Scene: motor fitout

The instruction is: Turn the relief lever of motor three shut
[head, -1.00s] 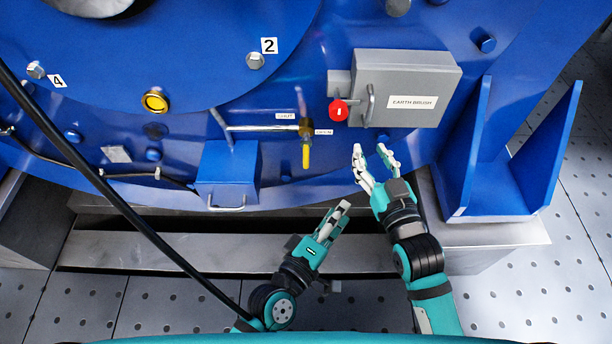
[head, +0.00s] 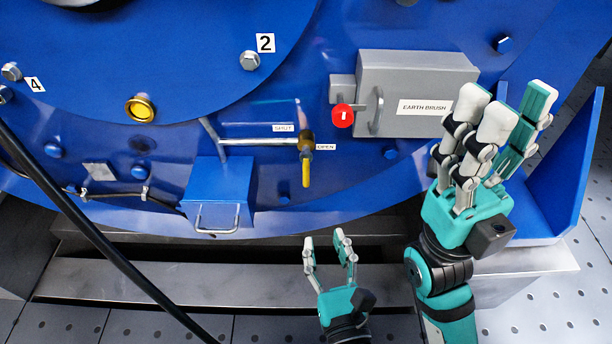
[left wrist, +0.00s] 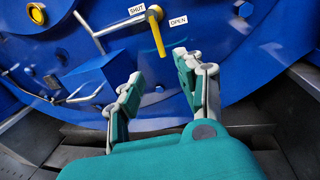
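The relief lever (head: 306,172) is a yellow handle on a brass valve (head: 306,143) at the end of a thin pipe on the blue motor. It hangs straight down, beside the OPEN label (head: 326,147); the SHUT label (head: 283,128) is up and left. The lever also shows in the left wrist view (left wrist: 157,36), ahead of the fingers. My left gripper (head: 327,236) is open and empty, below the lever and apart from it. My right gripper (head: 500,105) is raised, fingers apart and empty, in front of the earth brush box's right side.
A grey EARTH BRUSH box (head: 400,90) with a red knob (head: 342,116) is right of the valve. A blue box with a handle (head: 218,190) juts out at lower left of it. A black cable (head: 100,235) crosses the left side.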

